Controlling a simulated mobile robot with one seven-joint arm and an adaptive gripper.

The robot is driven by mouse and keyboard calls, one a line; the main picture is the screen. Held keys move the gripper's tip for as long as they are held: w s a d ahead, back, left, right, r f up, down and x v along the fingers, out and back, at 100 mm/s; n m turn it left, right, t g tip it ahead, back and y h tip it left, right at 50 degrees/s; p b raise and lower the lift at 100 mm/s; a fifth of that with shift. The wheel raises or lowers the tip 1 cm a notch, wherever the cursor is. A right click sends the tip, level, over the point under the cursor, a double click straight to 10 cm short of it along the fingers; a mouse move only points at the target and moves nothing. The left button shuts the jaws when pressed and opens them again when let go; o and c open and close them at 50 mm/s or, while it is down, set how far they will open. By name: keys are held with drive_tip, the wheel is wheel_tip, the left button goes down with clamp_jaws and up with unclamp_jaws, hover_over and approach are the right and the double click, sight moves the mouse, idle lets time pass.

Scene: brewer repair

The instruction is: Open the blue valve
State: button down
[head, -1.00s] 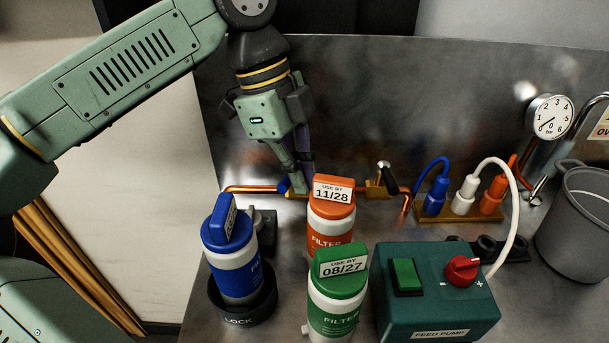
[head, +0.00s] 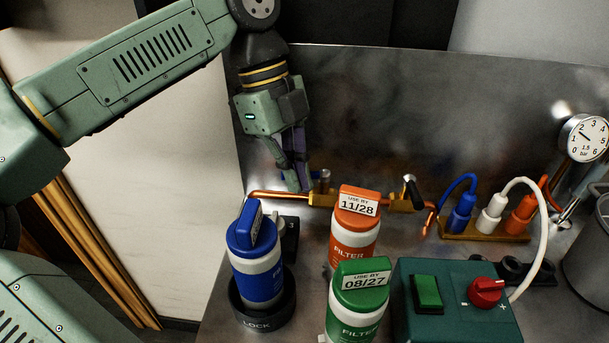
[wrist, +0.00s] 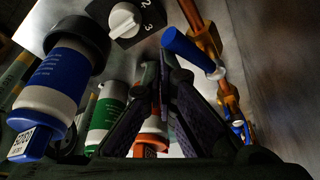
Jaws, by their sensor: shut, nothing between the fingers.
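The blue valve handle (wrist: 190,48) shows in the wrist view, slanting away from the copper pipe at its pivot. My gripper (head: 300,188) is shut and empty, pointing down at the pipe just left of the valve stem. In the wrist view, the fingertips (wrist: 164,60) are beside the blue handle, with no clear contact visible. The gauge (head: 583,138) reads 1.5 bar.
Blue (head: 255,262), orange (head: 353,235) and green (head: 359,303) filter bottles stand in front of the pipe. A black-handled valve (head: 411,192) is farther right. The green feed pump box (head: 455,312) is at front right. Blue, white and orange plugs stand behind it.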

drive_tip(key=shift+w+a, duration=0.25)
drive_tip(key=shift+w, duration=0.3)
idle(0.7)
